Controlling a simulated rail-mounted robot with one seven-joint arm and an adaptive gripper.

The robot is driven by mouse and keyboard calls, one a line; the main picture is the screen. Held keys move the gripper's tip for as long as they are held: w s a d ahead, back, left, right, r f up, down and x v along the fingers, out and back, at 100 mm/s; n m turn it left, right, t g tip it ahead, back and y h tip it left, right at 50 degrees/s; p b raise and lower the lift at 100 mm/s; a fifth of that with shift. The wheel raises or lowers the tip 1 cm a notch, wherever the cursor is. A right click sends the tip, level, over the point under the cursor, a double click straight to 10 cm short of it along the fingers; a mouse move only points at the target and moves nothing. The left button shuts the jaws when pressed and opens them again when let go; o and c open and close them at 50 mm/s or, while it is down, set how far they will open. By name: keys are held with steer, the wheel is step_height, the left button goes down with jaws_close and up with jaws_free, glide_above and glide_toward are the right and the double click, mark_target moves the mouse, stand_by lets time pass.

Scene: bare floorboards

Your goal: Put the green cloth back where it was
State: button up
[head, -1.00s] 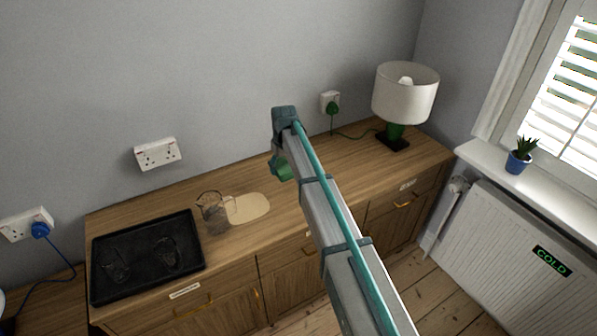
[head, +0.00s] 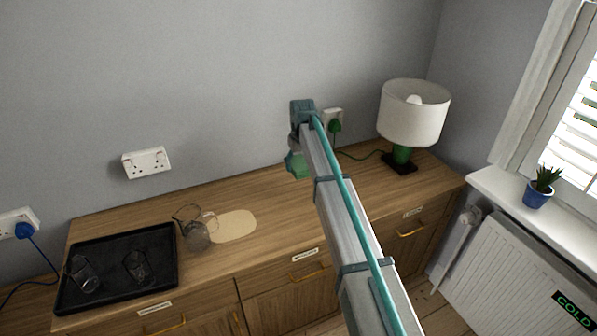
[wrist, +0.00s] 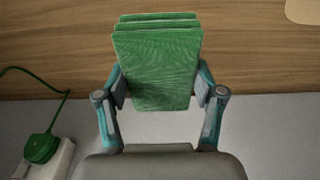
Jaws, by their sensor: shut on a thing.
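The green cloth (wrist: 156,70) is a folded stack of several layers, held between the two fingers of my gripper (wrist: 160,90) in the wrist view. In the head view my gripper (head: 297,160) is at the far end of my arm, near the wall above the back of the sideboard. Only a small green part of the cloth (head: 297,166) shows there; my arm hides the rest. I cannot tell whether the cloth touches the wood.
Bare wood lies mid-sideboard.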

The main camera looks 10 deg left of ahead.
steer(key=w+f, duration=0.2)
steer(key=w+f+p, duration=0.1)
steer(key=w, duration=0.1)
steer(key=w+a+f+p, duration=0.1)
steer(key=w+f, duration=0.1)
steer(key=w, duration=0.1)
steer(key=shift+f, duration=0.3)
steer(key=shift+w+a+f, duration=0.1)
steer(key=shift+w+f, duration=0.35)
steer(key=shift+f, duration=0.15)
steer(key=f, duration=0.1)
steer(key=f+p, duration=0.2)
steer(key=shift+w+f, duration=0.25)
steer(key=shift+f, duration=0.15)
steer(key=shift+f, duration=0.2)
steer(key=o, duration=1)
steer(key=shift+r, duration=0.1)
steer(key=r+b, duration=0.1)
steer(key=r, duration=0.3)
steer(key=s+r+b, duration=0.1)
steer(key=r, duration=0.3)
steer(key=r+b, duration=0.1)
steer(key=r, duration=0.3)
steer(key=shift+s+d+r, duration=0.15)
steer(key=shift+d, duration=0.2)
